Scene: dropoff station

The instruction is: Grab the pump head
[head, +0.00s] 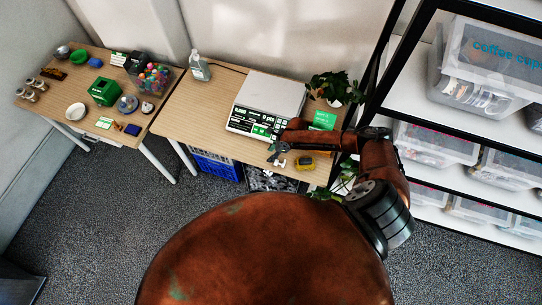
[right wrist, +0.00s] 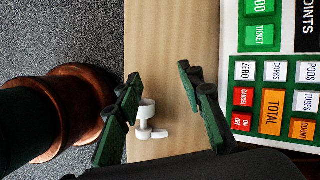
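The pump head (right wrist: 149,121) is a small white piece with a round collar and a short side spout. In the right wrist view it appears between the two dark green-padded fingers of my right gripper (right wrist: 158,72), closer to the left finger. The fingers stand apart; whether one touches it I cannot tell. In the head view, the pump head (head: 281,162) is a small white spot near the front edge of the wooden table (head: 198,120), beside my right gripper (head: 275,152). My left gripper is not in view.
A white scale (head: 270,97) with a keypad stands just behind the gripper. A yellow item (head: 304,163) lies to the right. A clear bottle (head: 199,67) stands at the back left, and a potted plant (head: 334,88) at the right. The table's left part is clear.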

